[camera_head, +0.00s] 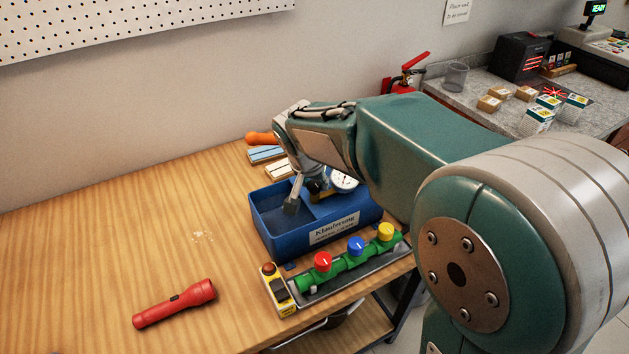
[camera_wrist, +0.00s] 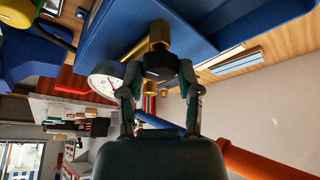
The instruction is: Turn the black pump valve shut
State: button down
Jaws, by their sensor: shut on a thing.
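The black pump valve (camera_wrist: 159,66) is a dark knob on a brass fitting (camera_wrist: 155,38) at the blue tank. In the wrist view, my gripper (camera_wrist: 158,77) has one finger on each side of the knob and is shut on it. A white round gauge (camera_wrist: 106,80) sits beside the knob; it also shows in the head view (camera_head: 344,182). In the head view, my wrist and fingers cover the knob, so its turn angle cannot be told there. The open blue tank (camera_head: 266,231) has a white label on its front and stands on the wooden bench.
A green manifold (camera_head: 338,267) with red, blue and yellow knobs lies in front of the tank, with a yellow button box (camera_head: 285,302) at its left end. A red flashlight (camera_head: 175,304) lies at the front left. The bench's left side is largely clear. An orange handle (camera_head: 259,138) lies behind.

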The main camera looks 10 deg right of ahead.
jog(key=shift+s+f, duration=0.15)
jog(key=shift+f, duration=0.05)
jog(key=shift+c, duration=1.5)
grip_release()
jog(key=shift+a, duration=0.15)
jog(key=shift+r, duration=0.15)
jog(key=shift+r, duration=0.3)
jog(key=v, duration=1.1)
jog(key=shift+a, duration=0.15)
jog(key=shift+s+r, duration=0.1)
